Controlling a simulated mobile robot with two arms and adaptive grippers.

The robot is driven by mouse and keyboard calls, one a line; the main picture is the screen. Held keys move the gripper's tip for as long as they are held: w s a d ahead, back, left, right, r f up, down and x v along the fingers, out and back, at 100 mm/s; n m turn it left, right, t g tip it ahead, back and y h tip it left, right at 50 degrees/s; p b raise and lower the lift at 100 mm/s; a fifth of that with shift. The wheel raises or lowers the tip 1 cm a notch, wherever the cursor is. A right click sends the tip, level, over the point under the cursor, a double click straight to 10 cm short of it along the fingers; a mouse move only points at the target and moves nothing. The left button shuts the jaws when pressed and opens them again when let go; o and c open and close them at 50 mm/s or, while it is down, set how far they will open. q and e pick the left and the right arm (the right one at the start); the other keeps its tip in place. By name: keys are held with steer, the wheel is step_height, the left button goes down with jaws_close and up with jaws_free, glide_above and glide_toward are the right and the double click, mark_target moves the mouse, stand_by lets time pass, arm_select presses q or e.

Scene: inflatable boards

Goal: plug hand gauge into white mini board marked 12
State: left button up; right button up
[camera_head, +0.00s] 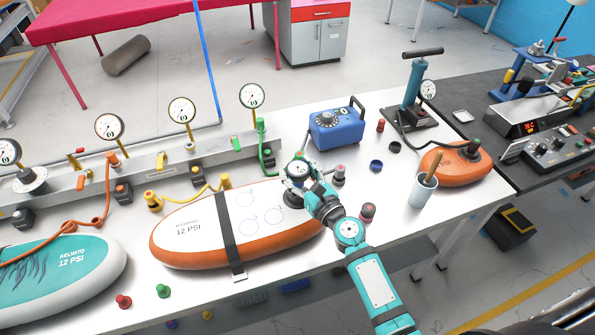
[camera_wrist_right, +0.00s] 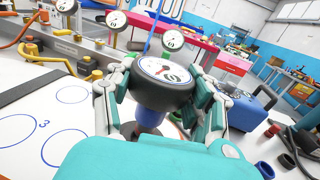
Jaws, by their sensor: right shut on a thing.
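The white mini board (camera_head: 185,238) with an orange side and the marking 12 PSI lies on the bench, with a dark strap across it. Its top also shows at the left of the right wrist view (camera_wrist_right: 30,125), with blue circles drawn on it. My right gripper (camera_head: 298,172) is over the board's right end, shut on the hand gauge (camera_wrist_right: 165,80), a round black-bodied dial. The gauge is face up, with a blue stem below it. A dark round part (camera_head: 297,198) shows under the gripper at the board's end. I cannot tell whether the stem touches it. My left gripper is out of view.
A teal board (camera_head: 75,255), also marked 12 PSI, lies at the left, and a small orange board (camera_head: 455,165) at the right. A rail with several gauges (camera_head: 150,160) runs behind. A blue box (camera_head: 335,128), a pump (camera_head: 412,95) and a cup (camera_head: 425,190) stand to the right.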

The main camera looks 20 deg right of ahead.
steer(key=shift+f+b, duration=1.35)
steer(key=shift+f, duration=0.05)
steer(key=o, duration=1.3)
steer(key=v, duration=1.2)
